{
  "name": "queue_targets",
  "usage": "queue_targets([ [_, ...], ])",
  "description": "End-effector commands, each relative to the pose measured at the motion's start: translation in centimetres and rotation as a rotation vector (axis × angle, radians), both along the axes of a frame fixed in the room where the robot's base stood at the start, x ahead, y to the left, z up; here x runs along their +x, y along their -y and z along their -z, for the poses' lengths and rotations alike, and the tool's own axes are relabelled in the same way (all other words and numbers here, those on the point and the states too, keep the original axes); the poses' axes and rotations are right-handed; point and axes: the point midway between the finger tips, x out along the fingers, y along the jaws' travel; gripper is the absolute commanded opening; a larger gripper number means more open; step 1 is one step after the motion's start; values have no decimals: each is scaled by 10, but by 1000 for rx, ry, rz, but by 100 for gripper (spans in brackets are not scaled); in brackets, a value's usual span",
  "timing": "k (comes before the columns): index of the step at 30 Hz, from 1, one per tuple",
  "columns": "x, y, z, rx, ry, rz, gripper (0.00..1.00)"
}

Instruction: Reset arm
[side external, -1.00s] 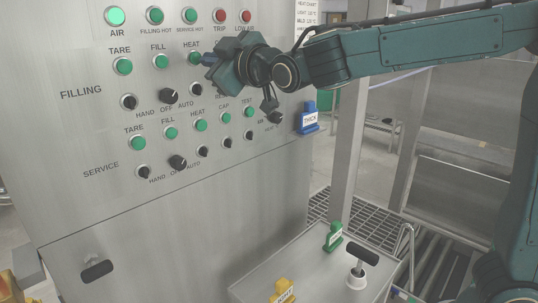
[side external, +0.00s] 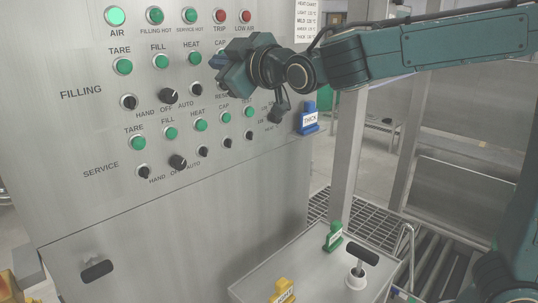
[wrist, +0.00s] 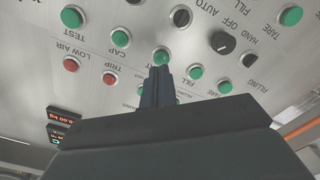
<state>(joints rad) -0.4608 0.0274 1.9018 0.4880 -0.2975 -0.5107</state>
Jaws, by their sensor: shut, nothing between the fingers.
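My gripper (side external: 213,61) is in front of the grey control panel (side external: 120,215), to the right of the green HEAT button (side external: 194,58) of the FILLING row in the side view. It is shut and holds nothing. In the wrist view the closed dark fingers (wrist: 158,72) point at the panel, with a green button (wrist: 161,57) just beyond their tips. A gap to the panel seems to be there, but its size is hard to tell. My gripper and wrist hide part of the FILLING row.
Black selector knobs (side external: 168,96) and several green buttons stick out from the panel. A blue THICK block (side external: 309,119) sits at its right edge. Below are a green block (side external: 333,237), a yellow block (side external: 283,291) and a black T-handle (side external: 362,253) on a metal box. Open space lies right of the panel.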

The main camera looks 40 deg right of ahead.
Motion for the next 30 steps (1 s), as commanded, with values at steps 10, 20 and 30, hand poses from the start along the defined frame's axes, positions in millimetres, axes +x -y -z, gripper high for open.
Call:
queue_targets([
  [10,-51,55,32,156,-222,55,0],
  [20,-153,103,93,366,-545,153,0],
  [30,-274,123,163,540,-857,286,0],
])
